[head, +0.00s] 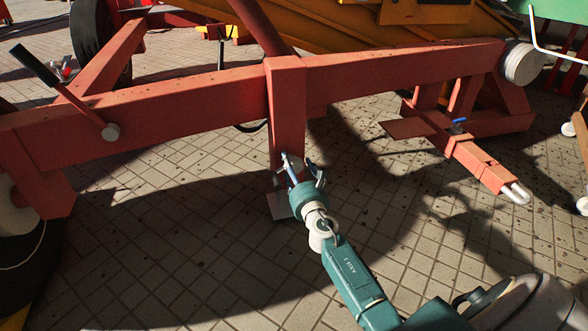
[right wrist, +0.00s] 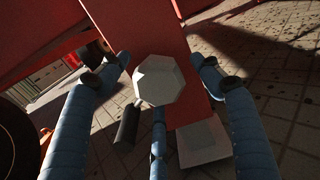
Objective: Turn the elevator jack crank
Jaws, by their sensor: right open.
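The jack is a red upright post (head: 286,100) under the long red beam, with a pale foot plate (right wrist: 204,141) at its base. In the right wrist view, the crank's grey many-sided hub (right wrist: 159,80) sits on the post's face, with its black handle (right wrist: 127,126) hanging down to the left. My right gripper (head: 302,169) is low in front of the post. It is open, with blue fingers (right wrist: 159,68) on both sides of the hub and a third below it. I cannot tell whether any finger touches. In the head view the gripper mostly hides this crank. My left gripper is out of view.
The red beam (head: 190,92) spans the view. A black-handled lever (head: 35,66) with a white hub sticks up at left. A red drawbar with a blue handle (head: 458,121) stands at right. A dark wheel (head: 92,40) is behind. The tiled floor in front is mostly clear.

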